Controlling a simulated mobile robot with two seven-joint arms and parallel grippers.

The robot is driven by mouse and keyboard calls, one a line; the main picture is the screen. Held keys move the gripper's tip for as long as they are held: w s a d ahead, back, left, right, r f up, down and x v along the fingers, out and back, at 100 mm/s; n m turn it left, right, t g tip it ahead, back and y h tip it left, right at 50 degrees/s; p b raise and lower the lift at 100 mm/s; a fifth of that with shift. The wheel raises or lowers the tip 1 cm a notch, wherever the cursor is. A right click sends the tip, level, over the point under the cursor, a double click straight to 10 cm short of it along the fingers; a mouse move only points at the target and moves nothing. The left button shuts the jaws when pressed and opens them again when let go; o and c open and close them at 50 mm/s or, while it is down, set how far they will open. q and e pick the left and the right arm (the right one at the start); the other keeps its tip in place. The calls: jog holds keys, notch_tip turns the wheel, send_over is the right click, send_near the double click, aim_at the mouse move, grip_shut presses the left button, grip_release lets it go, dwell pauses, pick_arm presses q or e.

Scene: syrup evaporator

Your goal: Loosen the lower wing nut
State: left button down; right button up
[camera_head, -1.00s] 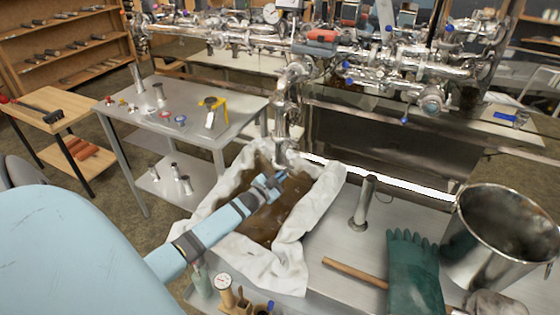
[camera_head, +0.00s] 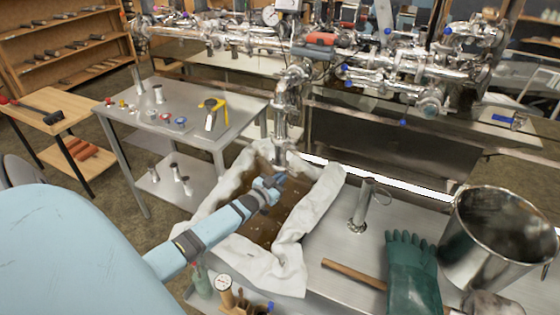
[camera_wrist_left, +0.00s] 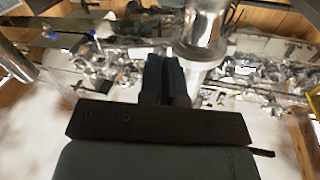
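A shiny vertical pipe (camera_head: 281,110) with clamps hangs from the pipework above a cloth-lined basin. I cannot make out the lower wing nut; it is too small or hidden. My left gripper (camera_head: 279,180) reaches in from the left, just below the pipe's lower end. In the left wrist view, the two dark fingers (camera_wrist_left: 166,62) of this gripper lie close together, with nothing visible between them. The bright pipe (camera_wrist_left: 205,28) rises just beyond and to the right of the fingers; I cannot tell if they touch. My right gripper is in neither view.
The basin lined with white cloth (camera_head: 290,262) holds brown liquid under my arm. A metal cylinder (camera_head: 363,203), a green glove (camera_head: 412,275), a wooden handle (camera_head: 352,272) and a steel pot (camera_head: 500,245) stand or lie to the right. A metal side table (camera_head: 180,105) is at left.

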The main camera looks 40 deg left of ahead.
pick_arm(q)
jog(key=c, duration=1.6)
grip_release()
jog(key=s, duration=0.9)
jog(key=s+d, duration=0.1)
jog(key=s, duration=0.3)
jog(key=shift+s, duration=0.4)
